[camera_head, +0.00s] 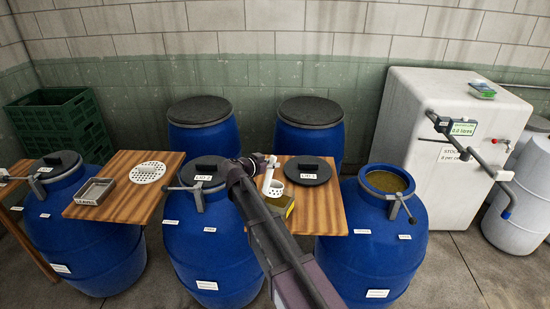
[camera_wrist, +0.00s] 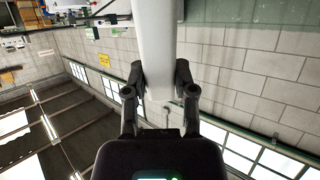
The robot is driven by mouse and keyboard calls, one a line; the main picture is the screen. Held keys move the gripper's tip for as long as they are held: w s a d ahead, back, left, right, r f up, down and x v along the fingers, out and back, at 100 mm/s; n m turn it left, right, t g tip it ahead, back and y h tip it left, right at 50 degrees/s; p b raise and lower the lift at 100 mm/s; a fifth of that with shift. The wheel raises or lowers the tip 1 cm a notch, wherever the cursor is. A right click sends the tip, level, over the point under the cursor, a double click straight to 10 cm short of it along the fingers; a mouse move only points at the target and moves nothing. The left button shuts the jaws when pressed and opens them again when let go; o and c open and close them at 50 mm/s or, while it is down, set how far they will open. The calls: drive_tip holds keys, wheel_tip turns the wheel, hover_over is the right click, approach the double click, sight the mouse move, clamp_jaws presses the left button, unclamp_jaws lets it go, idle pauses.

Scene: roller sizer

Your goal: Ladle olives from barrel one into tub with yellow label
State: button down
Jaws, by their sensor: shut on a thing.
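My gripper (camera_wrist: 160,80) is shut on the white handle of a ladle (camera_wrist: 160,40), which fills the upper middle of the wrist view. In the head view the ladle's white cup with holes (camera_head: 274,188) hangs over the right wooden board, above or against a yellow-sided tub (camera_head: 285,205). The tub is partly hidden by my arm and the ladle. An open blue barrel (camera_head: 345,225) stands to the right, full of greenish-brown contents (camera_head: 387,181). A black lid (camera_head: 301,170), its label seeming to read L10-1, lies on the board. The inside of the cup is too small to judge.
The right wooden board (camera_head: 335,205) spans between barrels. Lidded barrels (camera_head: 200,240) stand left and behind. The left board (camera_head: 125,200) holds a metal tray (camera_head: 93,191) and a white perforated disc (camera_head: 147,172). A white cabinet (camera_head: 425,120) with a projecting bar stands at right.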

drive_tip(key=shift+w+a, duration=0.1)
drive_tip(key=shift+w, duration=0.25)
drive_tip(key=shift+s, duration=0.1)
drive_tip(key=shift+s+a+r+t+h+b, duration=0.15)
drive_tip(key=shift+s+a+t+h+b, duration=0.5)
drive_tip(key=shift+b, duration=0.9)
drive_tip(key=shift+s+a+r+t+h+b, duration=0.45)
drive_tip(key=shift+s+t+h+b, duration=0.2)
drive_tip(key=shift+t+b, duration=0.3)
drive_tip(key=shift+r, duration=0.1)
